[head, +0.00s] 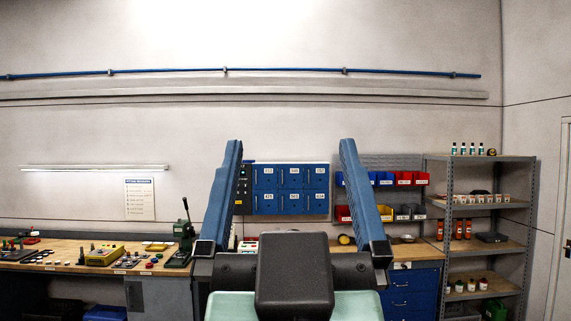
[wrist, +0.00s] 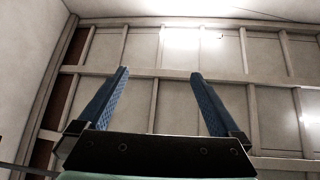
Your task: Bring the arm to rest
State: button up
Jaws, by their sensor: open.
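My gripper (head: 291,165) stands large in the centre of the head view, its two long blue fingers pointing up and spread wide apart. Nothing is between the fingers. The dark gripper body and a pale green part of my arm show below them. In the wrist view my gripper (wrist: 159,82) is also open and empty, its fingers pointing towards the ceiling panels (wrist: 175,50). The gripper touches nothing that I can see. It hides part of the workbench and the wall behind it.
A wooden workbench (head: 60,265) with tools and a green press (head: 182,238) is at left. Blue lockers (head: 290,189) and coloured bins (head: 386,179) are on the wall behind. A metal shelf unit (head: 482,205) with bottles and cups is at right. The air around the fingers looks free.

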jog(key=shift+t, duration=0.7)
jog(key=s+r, duration=0.2)
jog(key=s, duration=0.1)
jog(key=shift+s+a, duration=0.2)
jog(key=shift+s, duration=0.05)
notch_tip(320, 180, down, 18)
jog(key=b, duration=1.7)
jog(key=shift+b, duration=0.4)
